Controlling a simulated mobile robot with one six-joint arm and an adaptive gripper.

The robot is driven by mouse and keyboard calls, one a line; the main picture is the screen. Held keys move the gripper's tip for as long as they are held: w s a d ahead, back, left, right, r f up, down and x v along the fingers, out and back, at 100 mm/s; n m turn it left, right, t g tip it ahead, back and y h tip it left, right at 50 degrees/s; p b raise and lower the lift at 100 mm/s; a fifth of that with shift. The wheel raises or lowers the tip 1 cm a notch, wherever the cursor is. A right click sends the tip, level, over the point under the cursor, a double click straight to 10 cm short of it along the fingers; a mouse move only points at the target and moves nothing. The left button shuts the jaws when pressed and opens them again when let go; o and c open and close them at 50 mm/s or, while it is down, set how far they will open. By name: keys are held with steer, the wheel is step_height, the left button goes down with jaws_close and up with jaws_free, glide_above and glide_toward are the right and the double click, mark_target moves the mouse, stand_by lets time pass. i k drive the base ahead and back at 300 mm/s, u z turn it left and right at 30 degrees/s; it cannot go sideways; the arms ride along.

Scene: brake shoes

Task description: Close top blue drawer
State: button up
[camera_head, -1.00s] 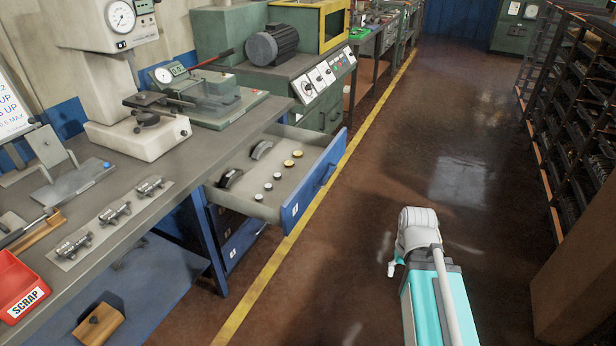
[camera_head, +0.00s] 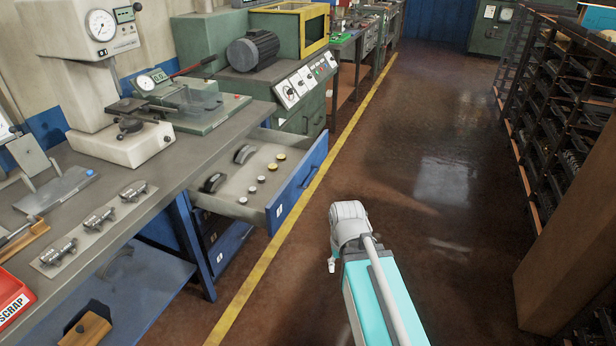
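The top blue drawer (camera_head: 297,184) is pulled out from under the grey workbench (camera_head: 165,178) and stands over the aisle. Its blue front faces right, toward my arm. Inside it lie two dark curved brake shoes (camera_head: 213,182) and several small round pieces, some yellow and some pale. My arm (camera_head: 365,275) is in the lower middle, right of the drawer and apart from it. My gripper's fingers do not show clearly; only a small white part at the left of the arm's end is visible.
Lower blue drawers (camera_head: 228,245) sit under the open one and look shut. A yellow floor line (camera_head: 240,307) runs beside the bench. The aisle floor between is clear.

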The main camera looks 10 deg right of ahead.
mark_target(268, 209)
steer(key=u, duration=0.1)
steer(key=i, duration=1)
steer(key=u, duration=0.15)
steer(key=k, duration=0.2)
steer(key=z, duration=0.05)
